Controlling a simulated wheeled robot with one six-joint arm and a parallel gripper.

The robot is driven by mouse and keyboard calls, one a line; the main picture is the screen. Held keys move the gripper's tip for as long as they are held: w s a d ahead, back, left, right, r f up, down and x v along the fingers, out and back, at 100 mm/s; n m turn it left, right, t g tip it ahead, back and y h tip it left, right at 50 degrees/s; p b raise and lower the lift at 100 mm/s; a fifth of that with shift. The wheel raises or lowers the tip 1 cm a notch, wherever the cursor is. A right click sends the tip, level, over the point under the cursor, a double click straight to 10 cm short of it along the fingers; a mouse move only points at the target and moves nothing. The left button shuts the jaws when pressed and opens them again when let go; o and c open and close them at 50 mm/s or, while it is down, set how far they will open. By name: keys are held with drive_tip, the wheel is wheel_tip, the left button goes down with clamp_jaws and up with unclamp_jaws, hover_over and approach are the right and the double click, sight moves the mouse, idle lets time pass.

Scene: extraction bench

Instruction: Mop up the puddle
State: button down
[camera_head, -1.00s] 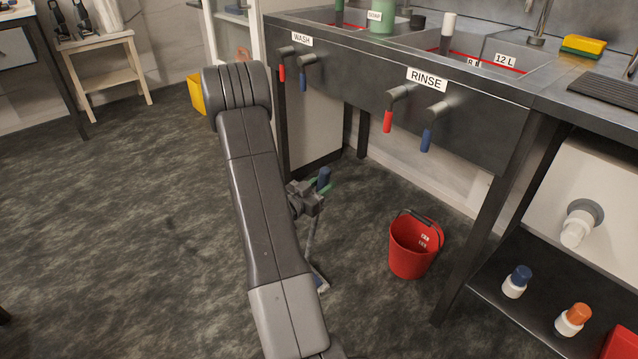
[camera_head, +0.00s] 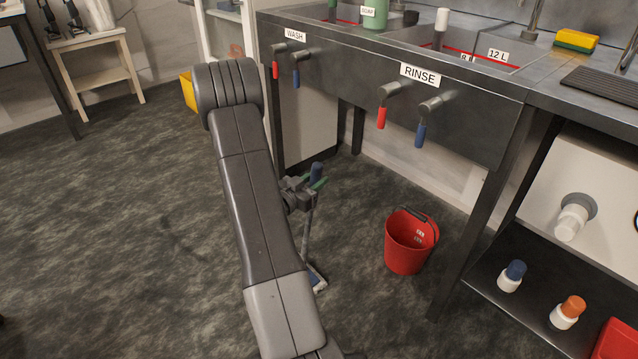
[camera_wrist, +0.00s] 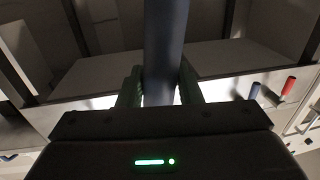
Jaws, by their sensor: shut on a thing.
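My gripper (camera_head: 316,184) is shut on the blue upper end of a mop's handle (camera_head: 317,170), below the sink front. In the wrist view the dark handle (camera_wrist: 165,50) stands between my green fingers (camera_wrist: 160,88). A thin grey shaft runs down from the gripper to a flat mop head (camera_head: 317,280) with a blue and white edge, on or close to the floor. My arm hides part of the mop's surroundings. I cannot make out a clear puddle on the mottled dark floor; a faint darker patch (camera_head: 178,228) lies left of my arm.
A red bucket (camera_head: 408,245) stands on the floor right of the mop. The sink bench (camera_head: 340,85) has red and blue taps sticking out in front, and a leg (camera_head: 478,215) right of the bucket. A wooden stool (camera_head: 95,75) stands back left. The left floor is open.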

drive_tip(key=w+a, duration=0.9)
drive_tip(key=w, duration=0.4)
drive_tip(key=shift+a+f, duration=0.25)
drive_tip(key=shift+f, duration=0.1)
idle(1.8)
drive_tip(key=shift+w+a+f, duration=0.1)
drive_tip(key=shift+w+a, duration=1)
drive_tip(key=shift+w, duration=0.3)
drive_tip(key=shift+w, duration=0.1)
